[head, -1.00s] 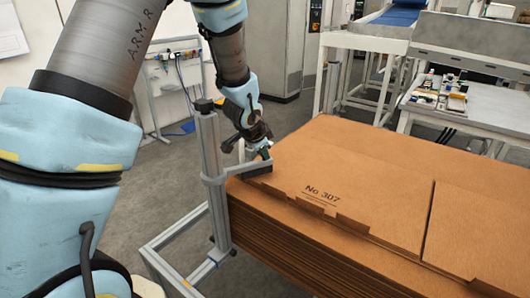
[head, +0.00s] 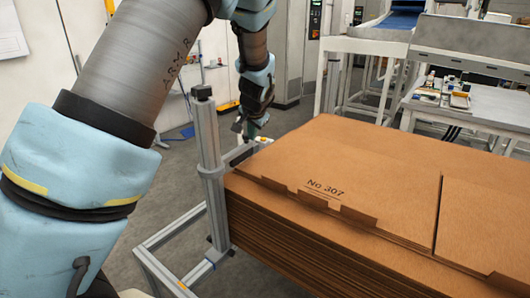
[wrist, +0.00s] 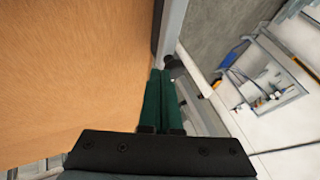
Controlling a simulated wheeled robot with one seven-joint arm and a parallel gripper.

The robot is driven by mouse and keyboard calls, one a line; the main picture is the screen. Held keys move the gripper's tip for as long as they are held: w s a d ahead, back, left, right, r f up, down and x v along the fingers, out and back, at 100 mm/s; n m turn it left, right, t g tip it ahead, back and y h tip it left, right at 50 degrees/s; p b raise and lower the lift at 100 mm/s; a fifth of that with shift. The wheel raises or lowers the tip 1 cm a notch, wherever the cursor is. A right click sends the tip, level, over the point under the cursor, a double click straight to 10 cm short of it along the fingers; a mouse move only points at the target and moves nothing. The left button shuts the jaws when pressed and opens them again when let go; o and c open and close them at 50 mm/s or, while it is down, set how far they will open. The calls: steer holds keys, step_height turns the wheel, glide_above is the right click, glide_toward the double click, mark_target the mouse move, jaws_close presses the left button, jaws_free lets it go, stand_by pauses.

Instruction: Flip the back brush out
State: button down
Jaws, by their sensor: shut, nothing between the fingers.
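The back brush (head: 238,155) is a dark strip on a short grey arm hinged to an upright aluminium post (head: 207,135) at the near-left corner of the cardboard stack (head: 300,152). The brush arm points away from me along the stack's left edge. My gripper (head: 250,130) is at the far end of the brush arm; whether they touch is unclear. In the wrist view, the green fingers (wrist: 161,78) are together and empty, beside a grey bar (wrist: 174,28) along the cardboard edge. The brush itself is hard to make out there.
Aluminium floor rails (head: 165,240) extend from the post's foot. A table with small items (head: 455,100) and a conveyor frame (head: 350,75) stand behind the stack. Open grey floor lies left of the stack.

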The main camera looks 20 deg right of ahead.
steer(key=w+a+n+y, duration=0.4)
steer(key=w+a+n, duration=0.2)
steer(key=w+n, duration=0.15)
steer(key=w+a+n+g+y+p, duration=0.2)
steer(key=a+n+g+y, duration=0.2)
steer(key=a+n, duration=0.5)
steer(key=shift+w+a+n+g, duration=0.15)
steer(key=shift+a+n+g, duration=0.2)
steer(key=shift+a, duration=1.8)
steer(key=shift+a, duration=0.15)
